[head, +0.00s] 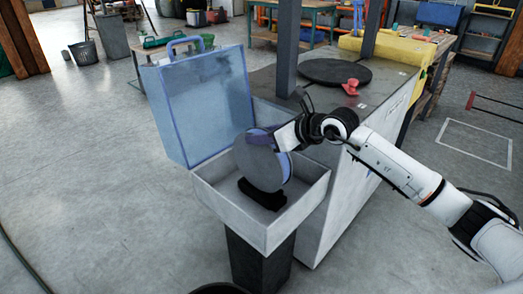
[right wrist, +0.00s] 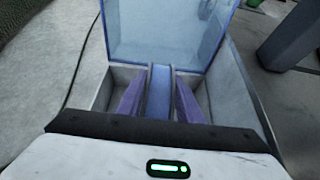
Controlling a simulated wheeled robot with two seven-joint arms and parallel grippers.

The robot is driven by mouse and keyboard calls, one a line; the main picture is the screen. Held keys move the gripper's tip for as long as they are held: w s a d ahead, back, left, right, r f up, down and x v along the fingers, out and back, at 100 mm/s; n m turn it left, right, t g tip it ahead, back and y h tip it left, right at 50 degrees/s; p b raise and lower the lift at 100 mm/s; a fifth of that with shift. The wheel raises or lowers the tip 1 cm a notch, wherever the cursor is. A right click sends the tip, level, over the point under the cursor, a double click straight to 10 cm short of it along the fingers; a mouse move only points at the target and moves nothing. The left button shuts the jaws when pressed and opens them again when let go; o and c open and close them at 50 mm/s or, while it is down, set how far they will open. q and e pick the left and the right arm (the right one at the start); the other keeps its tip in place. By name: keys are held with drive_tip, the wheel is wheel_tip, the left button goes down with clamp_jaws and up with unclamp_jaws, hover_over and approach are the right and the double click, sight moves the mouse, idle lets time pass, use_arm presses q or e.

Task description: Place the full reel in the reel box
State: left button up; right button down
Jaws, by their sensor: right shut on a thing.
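The reel box (head: 312,208) is a grey open box on a dark pedestal, with its translucent blue lid (head: 205,95) raised at the back left. The full reel (head: 258,165), a grey disc with a blue rim, stands on edge inside the box's outline. My right gripper (head: 266,140) is shut on the reel's upper edge. In the right wrist view, the reel (right wrist: 160,90) shows edge-on between the two purple fingers, with the box walls around it. Whether the reel touches the box floor is unclear. My left gripper is out of view.
A black patch or pad (head: 262,195) lies on the box floor below the reel. A grey workbench (head: 345,190) with a dark post stands close to the right, bearing a black disc (head: 335,72) and a red item (head: 351,87). Open floor lies to the left.

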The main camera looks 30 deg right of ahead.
drive_tip(key=shift+f, duration=1.7)
drive_tip(key=shift+f+b, duration=0.15)
drive_tip(key=shift+b, duration=0.2)
drive_tip(key=c, duration=1.3)
unclamp_jaws()
drive_tip(key=shift+f, duration=0.15)
drive_tip(key=shift+o, duration=0.2)
drive_tip(key=shift+s, duration=0.1)
drive_tip(key=p, duration=0.1)
approach(262, 147)
drive_tip(key=shift+w+d+f, duration=0.2)
drive_tip(key=shift+d+f, duration=0.05)
drive_tip(key=shift+d, duration=0.2)
drive_tip(key=shift+w+d+f, duration=0.25)
drive_tip(key=shift+d+f, duration=0.05)
drive_tip(key=shift+d, duration=0.15)
